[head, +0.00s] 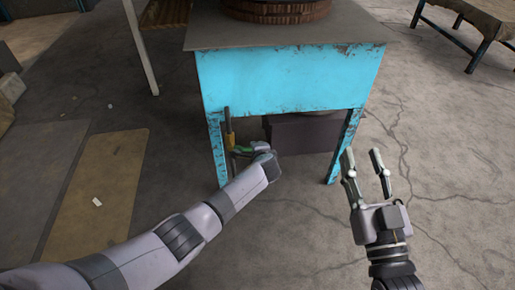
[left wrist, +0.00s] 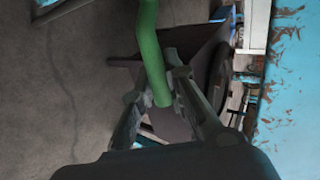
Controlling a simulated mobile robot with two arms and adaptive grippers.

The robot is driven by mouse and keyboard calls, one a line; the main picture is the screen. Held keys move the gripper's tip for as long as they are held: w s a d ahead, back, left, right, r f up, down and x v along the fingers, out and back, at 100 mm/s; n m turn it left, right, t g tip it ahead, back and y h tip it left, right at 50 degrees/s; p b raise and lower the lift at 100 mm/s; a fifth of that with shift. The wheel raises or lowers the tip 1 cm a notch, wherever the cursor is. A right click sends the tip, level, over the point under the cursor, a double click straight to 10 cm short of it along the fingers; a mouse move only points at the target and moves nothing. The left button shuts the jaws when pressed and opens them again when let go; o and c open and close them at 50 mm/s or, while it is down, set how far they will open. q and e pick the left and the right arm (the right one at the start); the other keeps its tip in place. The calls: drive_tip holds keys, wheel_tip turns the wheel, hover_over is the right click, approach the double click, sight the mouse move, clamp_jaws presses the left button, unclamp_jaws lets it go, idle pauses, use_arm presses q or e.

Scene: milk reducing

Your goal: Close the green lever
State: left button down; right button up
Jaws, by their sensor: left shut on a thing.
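The green lever (left wrist: 153,55) is a green rod. It enters from the top of the left wrist view and its lower end sits between the fingers of my left gripper (left wrist: 160,110). The left gripper is shut on it. In the head view only a bit of the lever (head: 243,150) shows, beside my left gripper (head: 248,148) and under the blue table. A yellow upright part (head: 229,133) stands just above and left of it. My right gripper (head: 362,160) is open and empty in front of the table's right leg.
The blue table (head: 280,82) with chipped paint stands ahead, its legs close to both grippers. A dark box (head: 302,133) is under it. A round wooden vessel (head: 276,10) is on top. Brown boards (head: 97,187) lie on the floor at left.

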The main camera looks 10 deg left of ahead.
use_arm(q)
drive_tip(key=shift+f, duration=0.1)
drive_tip(key=c, duration=1.6)
unclamp_jaws()
drive_tip(key=shift+v, duration=6.05)
